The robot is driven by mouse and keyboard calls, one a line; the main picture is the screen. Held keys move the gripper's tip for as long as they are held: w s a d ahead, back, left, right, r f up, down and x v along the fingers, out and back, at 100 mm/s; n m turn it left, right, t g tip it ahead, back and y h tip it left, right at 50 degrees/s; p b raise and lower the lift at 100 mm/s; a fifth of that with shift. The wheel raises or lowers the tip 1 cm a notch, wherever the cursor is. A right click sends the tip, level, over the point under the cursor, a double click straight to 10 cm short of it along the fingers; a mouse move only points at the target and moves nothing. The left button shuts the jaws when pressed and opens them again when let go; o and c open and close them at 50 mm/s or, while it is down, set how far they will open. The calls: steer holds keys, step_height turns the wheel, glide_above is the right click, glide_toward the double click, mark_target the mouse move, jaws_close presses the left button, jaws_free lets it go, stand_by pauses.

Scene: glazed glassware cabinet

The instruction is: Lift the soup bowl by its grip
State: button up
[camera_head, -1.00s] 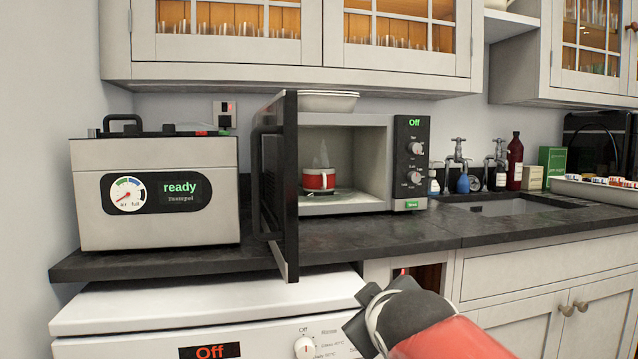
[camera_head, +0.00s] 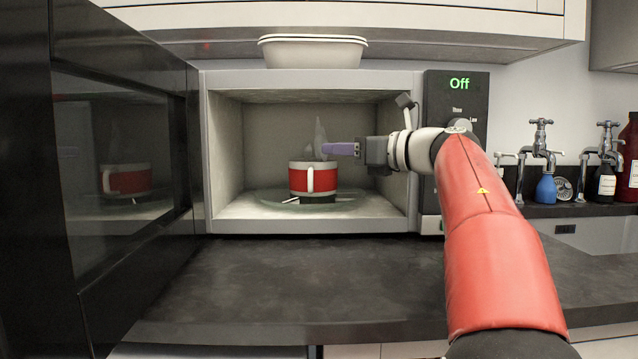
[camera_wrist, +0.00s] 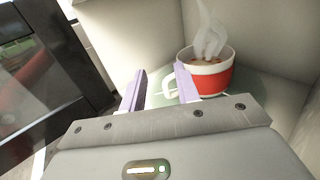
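The soup bowl (camera_head: 317,178) is a red and white cup-like vessel with a white handle as its grip. It stands upright on the glass turntable (camera_head: 290,201) inside the open microwave, and steam rises from it. In the wrist view the bowl (camera_wrist: 208,78) shows brown contents, and its handle (camera_wrist: 169,84) points toward my gripper's side. My gripper (camera_head: 328,149) is inside the microwave, just right of and near the bowl's rim in the head view. In the wrist view my gripper (camera_wrist: 160,90) has its two purple fingers apart, with the handle just beyond and partly behind the right finger.
The microwave door (camera_head: 125,170) stands open on the left. The microwave's side wall and control panel (camera_head: 455,110) bound the opening on the right. White dishes (camera_head: 313,52) sit on top. The dark counter (camera_head: 300,280) in front is clear.

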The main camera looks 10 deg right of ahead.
steer(key=b, duration=0.2)
glide_toward(311, 189)
steer(key=shift+w+a+r, duration=0.4)
steer(key=shift+w, duration=0.2)
steer(key=shift+w+a+r, duration=0.35)
steer(key=shift+w+a, duration=0.1)
steer(key=shift+w, duration=0.2)
steer(key=shift+w+a+f, duration=0.1)
steer(key=shift+a+f, duration=0.05)
steer(key=p+x, duration=0.1)
steer(key=x, duration=0.6)
steer(key=shift+w, duration=0.1)
jaws_close()
